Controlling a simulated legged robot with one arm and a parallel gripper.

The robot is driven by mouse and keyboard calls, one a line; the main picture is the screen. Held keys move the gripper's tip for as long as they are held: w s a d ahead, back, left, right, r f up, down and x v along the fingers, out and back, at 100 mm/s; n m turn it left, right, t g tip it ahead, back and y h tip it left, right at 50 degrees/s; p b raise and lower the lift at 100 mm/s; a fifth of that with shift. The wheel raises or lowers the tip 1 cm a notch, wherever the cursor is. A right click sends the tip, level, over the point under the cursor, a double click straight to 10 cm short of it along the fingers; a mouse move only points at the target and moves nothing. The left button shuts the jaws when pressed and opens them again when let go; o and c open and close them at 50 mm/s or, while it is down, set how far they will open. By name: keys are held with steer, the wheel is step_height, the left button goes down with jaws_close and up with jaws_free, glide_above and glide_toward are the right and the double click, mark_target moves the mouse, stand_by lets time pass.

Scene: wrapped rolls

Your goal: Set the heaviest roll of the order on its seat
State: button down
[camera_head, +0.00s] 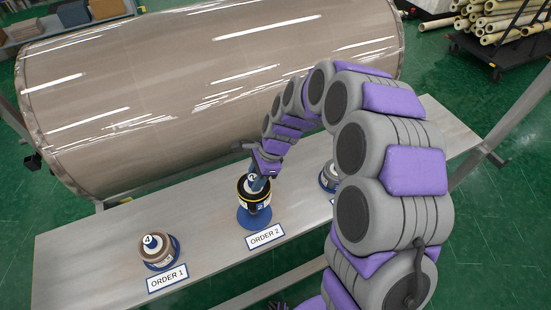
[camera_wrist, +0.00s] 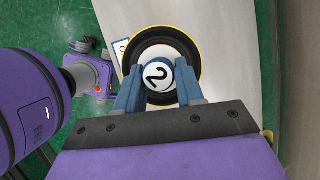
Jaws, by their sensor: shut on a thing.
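My gripper (camera_wrist: 158,88) is shut on the white, blue-edged knob marked 2 on top of a roll. This roll (camera_head: 254,194) is dark with a yellow rim, and it also shows from above in the wrist view (camera_wrist: 167,47). It is upright over the blue round seat (camera_head: 252,221) behind the ORDER 2 sign (camera_head: 265,236). I cannot tell whether its base touches the seat. A brown roll marked 4 (camera_head: 153,251) sits on a blue seat behind the ORDER 1 sign (camera_head: 167,277). A third roll (camera_head: 326,178) shows at the right, partly hidden by my arm.
The seats stand on a long pale bench (camera_head: 90,235). A very large wrapped roll (camera_head: 200,95) lies just behind it. Bare bench top shows between the orders and at the far right. A cart with pole-like tubes (camera_head: 500,30) stands at the back right.

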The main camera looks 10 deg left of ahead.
steer(key=shift+s+a+f, duration=0.3)
steer(key=shift+s+a, duration=0.1)
steer(key=shift+s, duration=0.2)
steer(key=shift+f+b, duration=2.05)
steer(key=shift+f, duration=0.25)
steer(key=shift+f+p, duration=0.3)
steer(key=shift+f, duration=2.05)
steer(key=c, duration=0.6)
jaws_free()
steer(key=shift+p+v, duration=1.95)
steer(key=shift+v, duration=6.7)
